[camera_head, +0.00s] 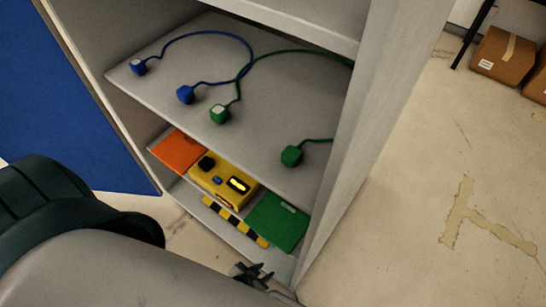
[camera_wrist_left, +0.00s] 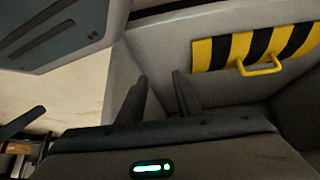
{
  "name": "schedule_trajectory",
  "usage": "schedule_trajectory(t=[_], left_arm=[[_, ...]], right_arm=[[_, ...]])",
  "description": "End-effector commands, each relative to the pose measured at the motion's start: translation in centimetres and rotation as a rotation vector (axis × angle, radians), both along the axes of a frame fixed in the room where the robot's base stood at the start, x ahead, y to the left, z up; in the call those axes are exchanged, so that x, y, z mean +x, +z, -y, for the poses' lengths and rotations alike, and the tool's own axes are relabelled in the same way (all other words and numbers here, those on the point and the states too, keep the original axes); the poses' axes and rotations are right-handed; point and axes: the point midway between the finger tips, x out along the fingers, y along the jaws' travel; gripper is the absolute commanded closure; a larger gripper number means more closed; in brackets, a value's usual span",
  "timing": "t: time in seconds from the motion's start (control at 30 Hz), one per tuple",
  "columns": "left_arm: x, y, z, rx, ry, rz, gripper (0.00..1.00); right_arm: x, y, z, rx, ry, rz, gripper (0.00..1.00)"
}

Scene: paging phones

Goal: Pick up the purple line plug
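No plug looks clearly purple. Two blue plugs, one at the left (camera_head: 138,67) and one nearer the middle (camera_head: 186,94), lie on the cabinet's middle shelf (camera_head: 275,115), joined by a blue cord. Two green plugs, one near the middle (camera_head: 219,113) and one at the right (camera_head: 291,156), lie there on a green cord. My left gripper (camera_head: 254,274) is low at the cabinet's front, below the shelf and apart from the plugs. In the left wrist view its two fingers (camera_wrist_left: 162,98) stand apart with nothing between them. My right gripper is not in view.
Below the shelf are an orange panel (camera_head: 178,152), a yellow device (camera_head: 222,182), a green panel (camera_head: 277,222) and a black-yellow striped strip (camera_head: 234,221) with a yellow handle (camera_wrist_left: 260,67). A blue door (camera_head: 70,100) stands open left. Cardboard boxes (camera_head: 503,57) are far right; floor between is clear.

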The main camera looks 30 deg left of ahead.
Motion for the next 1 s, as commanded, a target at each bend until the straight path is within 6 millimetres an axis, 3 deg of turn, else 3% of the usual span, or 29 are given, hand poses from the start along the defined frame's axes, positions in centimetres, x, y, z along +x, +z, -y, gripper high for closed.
schedule_trajectory(t=[0.2,0.43,0.53,0.67,0.87,1.0], left_arm=[[-1.2,-0.5,0.0,0.001,-0.001,-0.018,0.69],[-1.1,-0.5,0.1,0.000,0.000,-0.018,0.69],[-0.1,0.0,0.4,-0.004,0.000,-0.003,0.46],[0.1,0.3,0.1,0.000,0.001,-0.008,0.46],[1.3,2.1,-0.6,0.011,0.008,-0.027,0.46],[2.5,4.7,-1.3,0.023,0.014,-0.054,0.46]], right_arm=[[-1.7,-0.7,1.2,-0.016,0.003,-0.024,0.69],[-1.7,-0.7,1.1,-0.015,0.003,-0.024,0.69],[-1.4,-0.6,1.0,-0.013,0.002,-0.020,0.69],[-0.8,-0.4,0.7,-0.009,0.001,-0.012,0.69],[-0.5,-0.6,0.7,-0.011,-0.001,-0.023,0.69],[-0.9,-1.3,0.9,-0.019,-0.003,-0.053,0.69]])
